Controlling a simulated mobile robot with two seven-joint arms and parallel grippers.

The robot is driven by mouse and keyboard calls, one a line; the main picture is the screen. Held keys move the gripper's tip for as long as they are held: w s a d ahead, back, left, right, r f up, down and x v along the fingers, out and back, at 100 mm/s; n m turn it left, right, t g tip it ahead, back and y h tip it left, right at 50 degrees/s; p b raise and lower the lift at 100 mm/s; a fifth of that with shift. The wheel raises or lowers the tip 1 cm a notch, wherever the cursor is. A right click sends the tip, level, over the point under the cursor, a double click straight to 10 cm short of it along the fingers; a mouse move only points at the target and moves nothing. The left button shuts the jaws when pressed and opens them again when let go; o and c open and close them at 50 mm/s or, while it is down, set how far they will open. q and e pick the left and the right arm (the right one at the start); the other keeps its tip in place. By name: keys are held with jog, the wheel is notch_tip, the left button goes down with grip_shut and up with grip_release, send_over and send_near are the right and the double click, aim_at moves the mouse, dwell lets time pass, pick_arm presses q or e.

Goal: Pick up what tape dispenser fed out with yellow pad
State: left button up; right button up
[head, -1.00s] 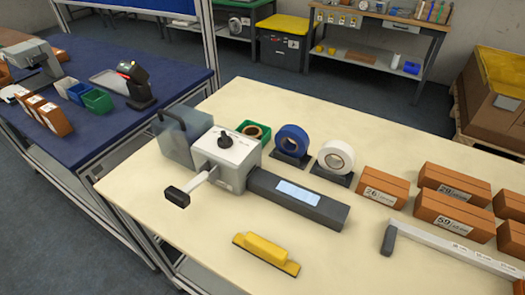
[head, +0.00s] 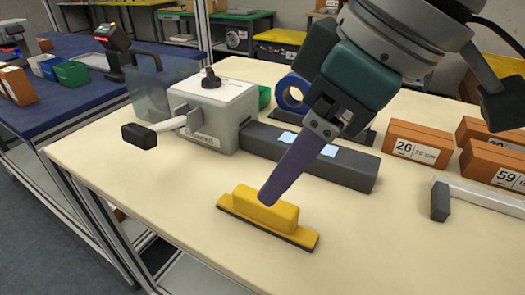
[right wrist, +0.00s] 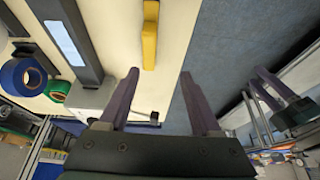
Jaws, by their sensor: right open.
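The tape dispenser (head: 212,114) is a grey-white box with a black knob and a side lever. A pale blue-white strip (head: 288,137) lies on its dark bar (head: 350,168), partly hidden by my right finger. The strip also shows in the right wrist view (right wrist: 61,41). The yellow pad (head: 264,208) lies on the table with its dark side down. It also shows in the right wrist view (right wrist: 150,35). My right gripper (head: 268,200) is open and empty, its fingers pointing down at the pad. What seems to be my left gripper (right wrist: 251,78) shows small in the right wrist view.
Tape rolls (right wrist: 22,78) stand behind the bar. Brown boxes (head: 418,143) and a white bar with a dark end (head: 480,196) are on the right. The table's (head: 110,160) front left is clear. A blue bench (head: 80,112) stands at the left.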

aim_at(279, 210)
jog(key=shift+w+d+f, duration=0.35)
jog(key=shift+w, duration=0.05)
jog(key=shift+w+f+b, duration=0.15)
jog(key=shift+f+b, duration=0.05)
jog(key=shift+b, duration=0.1)
jog(key=x, duration=0.4)
jog(key=shift+b, duration=0.3)
jog(key=x, duration=0.2)
jog(key=b+x, duration=0.1)
jog(key=x, duration=0.2)
jog(key=shift+w, duration=0.4)
pick_arm(q)
notch_tip(279, 210, down, 3)
jog(key=shift+f, duration=0.15)
jog(key=shift+r, duration=0.2)
pick_arm(e)
jog(key=shift+f, duration=0.25)
jog(key=c, duration=0.9)
grip_shut()
